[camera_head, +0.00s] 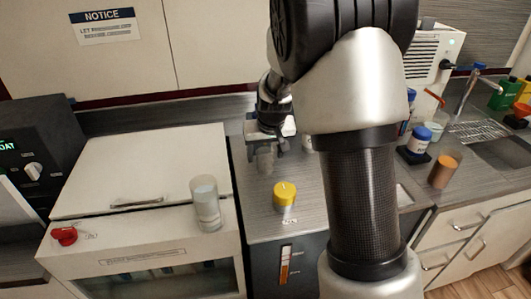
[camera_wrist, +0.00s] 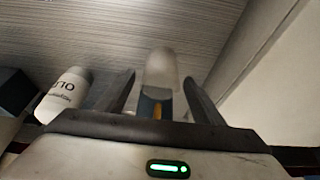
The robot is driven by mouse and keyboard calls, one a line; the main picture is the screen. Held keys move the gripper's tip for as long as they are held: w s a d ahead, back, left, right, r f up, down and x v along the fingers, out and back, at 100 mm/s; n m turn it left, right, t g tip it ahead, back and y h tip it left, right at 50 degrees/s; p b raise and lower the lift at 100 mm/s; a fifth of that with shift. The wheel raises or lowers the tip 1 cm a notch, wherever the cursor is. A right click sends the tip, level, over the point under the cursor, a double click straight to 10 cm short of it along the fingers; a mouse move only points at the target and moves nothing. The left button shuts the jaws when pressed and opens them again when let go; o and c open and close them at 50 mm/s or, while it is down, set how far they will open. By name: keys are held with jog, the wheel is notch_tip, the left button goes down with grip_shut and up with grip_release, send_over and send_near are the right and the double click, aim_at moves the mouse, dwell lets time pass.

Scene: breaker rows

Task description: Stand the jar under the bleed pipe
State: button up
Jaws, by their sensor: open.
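My gripper (camera_head: 266,142) hangs over the grey counter left of my arm, its fingers apart. In the wrist view, a pale translucent jar-like piece (camera_wrist: 162,72) shows between the two open fingers (camera_wrist: 158,95), with a gap on each side. A similar pale piece (camera_head: 265,160) shows just below my gripper in the head view. A clear jar (camera_head: 207,205) stands upright on the front of the white cabinet top. I cannot tell which of these is the task's jar. No bleed pipe can be made out with certainty; my arm hides part of the counter.
A yellow-capped container (camera_head: 284,196) stands near the counter's front edge. A white cabinet (camera_head: 140,170) with a red knob (camera_head: 65,236) is at left. A blue-capped jar (camera_head: 419,140), an orange-brown cup (camera_head: 444,170) and a sink (camera_head: 503,148) are at right. A labelled white bottle (camera_wrist: 64,95) stands left.

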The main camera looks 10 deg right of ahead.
jog(key=shift+r, duration=0.45)
jog(key=s+r+p, duration=0.2)
jog(key=s+r, duration=1.3)
jog(key=r, duration=0.3)
jog(key=s+t, duration=0.1)
jog(key=s, duration=1.5)
jog(key=shift+r, duration=0.15)
